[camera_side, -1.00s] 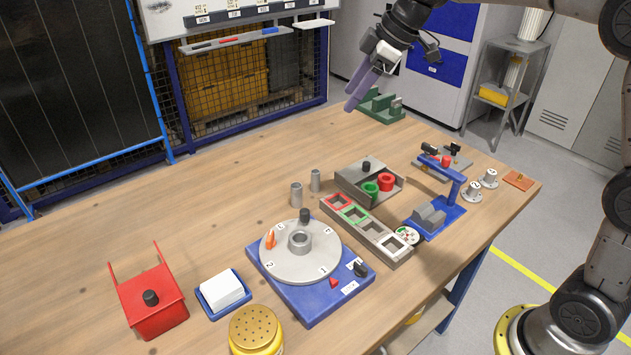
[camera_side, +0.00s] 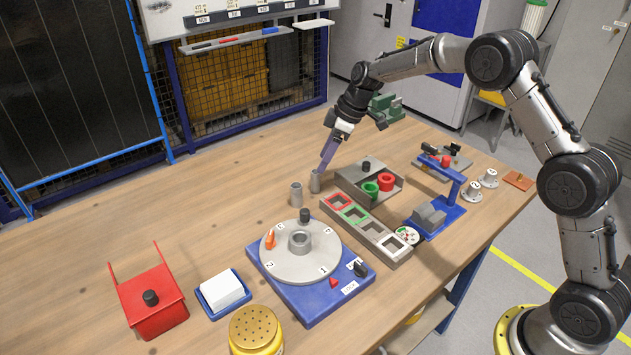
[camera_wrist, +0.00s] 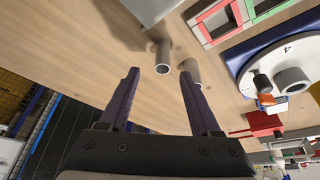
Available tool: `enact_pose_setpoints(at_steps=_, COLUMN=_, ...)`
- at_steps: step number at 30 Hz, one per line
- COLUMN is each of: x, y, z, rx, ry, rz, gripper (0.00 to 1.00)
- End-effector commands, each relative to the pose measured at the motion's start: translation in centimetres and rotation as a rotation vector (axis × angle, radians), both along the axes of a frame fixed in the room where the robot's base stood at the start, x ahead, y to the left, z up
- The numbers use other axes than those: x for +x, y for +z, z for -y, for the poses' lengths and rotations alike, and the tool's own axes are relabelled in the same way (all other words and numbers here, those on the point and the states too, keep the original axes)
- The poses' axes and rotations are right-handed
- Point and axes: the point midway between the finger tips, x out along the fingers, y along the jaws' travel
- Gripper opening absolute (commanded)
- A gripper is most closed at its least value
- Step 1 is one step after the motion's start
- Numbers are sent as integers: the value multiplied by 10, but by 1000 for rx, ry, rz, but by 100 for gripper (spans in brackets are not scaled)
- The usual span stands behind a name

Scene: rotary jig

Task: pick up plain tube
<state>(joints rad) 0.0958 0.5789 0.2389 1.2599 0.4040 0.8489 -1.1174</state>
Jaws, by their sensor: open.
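Two grey upright tubes stand on the wooden table. The right tube (camera_side: 315,182) is near the grey bin, and the left tube (camera_side: 296,195) is closer to the dial. I cannot tell from their looks which is the plain one. My gripper (camera_side: 324,163) is open and empty, its purple fingers slanting down just above the right tube. In the wrist view, my gripper (camera_wrist: 160,73) has that right tube (camera_wrist: 162,58) showing between its fingertips, with its open end visible. The other tube (camera_wrist: 192,72) is at the right finger, partly hidden by it.
A blue rotary jig (camera_side: 313,310) with a grey dial stands in front of the tubes. A grey bin (camera_side: 349,179) with red and green rings and a slotted grey rack (camera_side: 388,250) are to the right. The table left of the tubes is clear.

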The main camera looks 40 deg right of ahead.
Motion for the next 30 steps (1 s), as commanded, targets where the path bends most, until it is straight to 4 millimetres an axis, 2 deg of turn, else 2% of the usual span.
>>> enact_pose_setpoints(at_steps=7, x=3, y=-13, z=-6, rx=0, ry=2, rz=-2, gripper=64)
enact_pose_setpoints(at_steps=15, x=13, y=-46, z=-20, rx=1, ry=1, rz=-2, gripper=64)
enact_pose_setpoints(at_steps=23, x=15, y=-50, z=-21, rx=0, ry=0, rz=1, gripper=64)
enact_pose_setpoints(at_steps=30, x=14, y=-50, z=-20, rx=0, ry=0, rz=1, gripper=23)
